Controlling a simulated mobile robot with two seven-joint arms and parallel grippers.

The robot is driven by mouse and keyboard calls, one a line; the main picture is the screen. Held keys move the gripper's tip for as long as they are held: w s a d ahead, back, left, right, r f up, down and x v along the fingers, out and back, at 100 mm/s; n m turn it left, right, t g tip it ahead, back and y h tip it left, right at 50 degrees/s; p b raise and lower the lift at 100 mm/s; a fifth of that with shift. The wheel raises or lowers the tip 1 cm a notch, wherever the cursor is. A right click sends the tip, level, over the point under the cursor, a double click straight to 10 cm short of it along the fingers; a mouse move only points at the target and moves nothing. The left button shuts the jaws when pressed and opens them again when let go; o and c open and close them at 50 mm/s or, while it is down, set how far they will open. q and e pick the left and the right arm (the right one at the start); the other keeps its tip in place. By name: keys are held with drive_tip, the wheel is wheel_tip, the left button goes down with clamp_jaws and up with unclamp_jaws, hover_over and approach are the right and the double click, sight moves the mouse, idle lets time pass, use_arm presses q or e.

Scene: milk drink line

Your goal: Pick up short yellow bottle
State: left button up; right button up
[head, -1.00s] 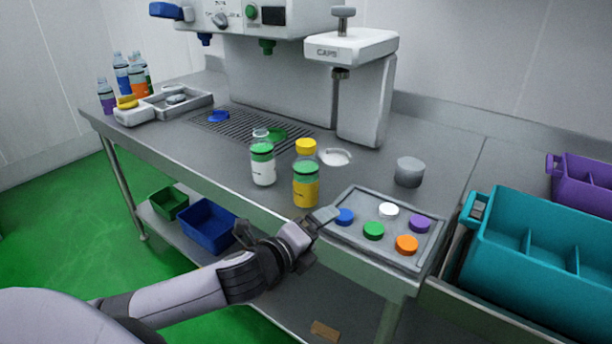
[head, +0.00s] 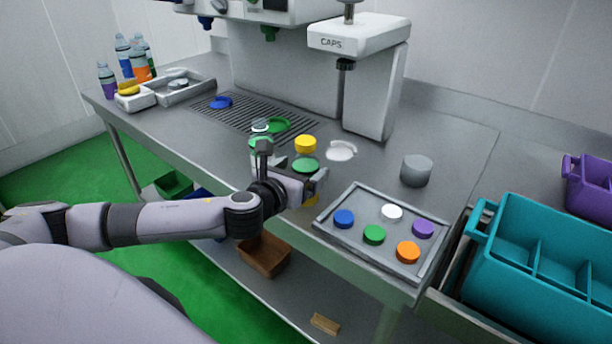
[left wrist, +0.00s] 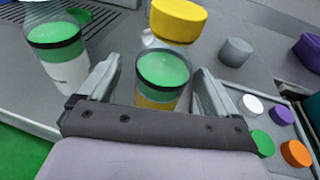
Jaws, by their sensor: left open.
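The short yellow bottle has a yellow cap (head: 305,144), a clear neck, green contents (head: 306,165) and a yellow lower part. It stands upright on the steel table, its lower part mostly hidden by my left gripper (head: 291,168). In the left wrist view the bottle (left wrist: 163,72) stands between the two fingers of my left gripper (left wrist: 157,84). The fingers are open, one on each side, and a gap shows beside the bottle, at least on the right. My right gripper is not in view.
A second green-filled bottle (left wrist: 60,50) with a white label stands just left of my left finger. A tray (head: 330,237) of coloured caps lies to the right. A grey cylinder (head: 416,170) and a white ring (head: 341,150) are behind. A teal crate (head: 530,270) stands far right.

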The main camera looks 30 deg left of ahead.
use_arm(q)
drive_tip(key=shift+x, duration=1.95)
drive_tip(key=shift+d+r, duration=0.15)
drive_tip(key=shift+r, duration=0.05)
drive_tip(key=c, duration=1.2)
drive_tip(key=shift+r, duration=0.1)
drive_tip(key=shift+c, duration=0.2)
